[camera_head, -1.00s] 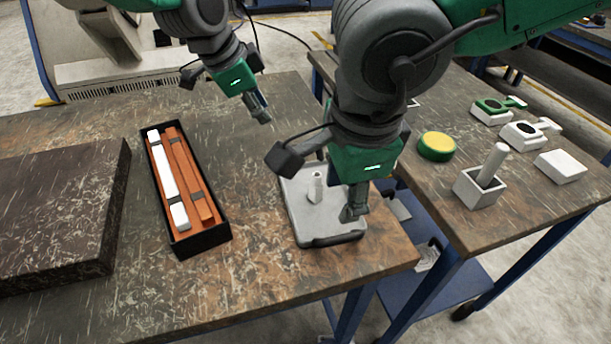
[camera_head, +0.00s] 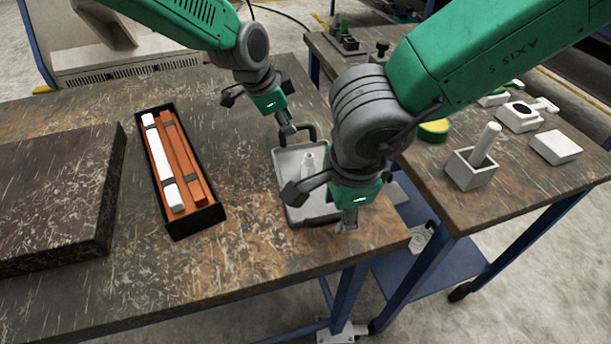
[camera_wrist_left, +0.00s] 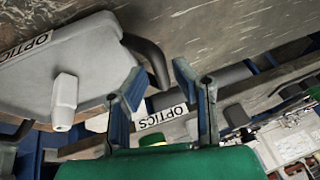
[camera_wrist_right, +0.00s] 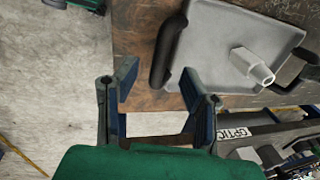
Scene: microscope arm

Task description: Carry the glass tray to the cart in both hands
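The glass tray (camera_head: 287,163) is a shallow grey tray with dark handles, lying on the brown table with a small pale fitting (camera_head: 307,162) on it. My left gripper (camera_head: 288,128) is open beside the far handle; in the left wrist view that handle (camera_wrist_left: 148,58) shows near and between the fingertips (camera_wrist_left: 158,75). My right gripper (camera_head: 346,224) is open by the tray's near right corner; in the right wrist view the near handle (camera_wrist_right: 166,50) lies beyond its fingertips (camera_wrist_right: 155,82). My right arm hides part of the tray. The cart seems to be the blue-legged wheeled table (camera_head: 440,215) at right.
A black box (camera_head: 205,220) with orange and white bars lies left of the tray. A dark block (camera_head: 50,200) stands further left. The right tabletop holds a white cup with a rod (camera_head: 472,168), a white block (camera_head: 556,147) and a yellow-green round piece (camera_head: 433,130).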

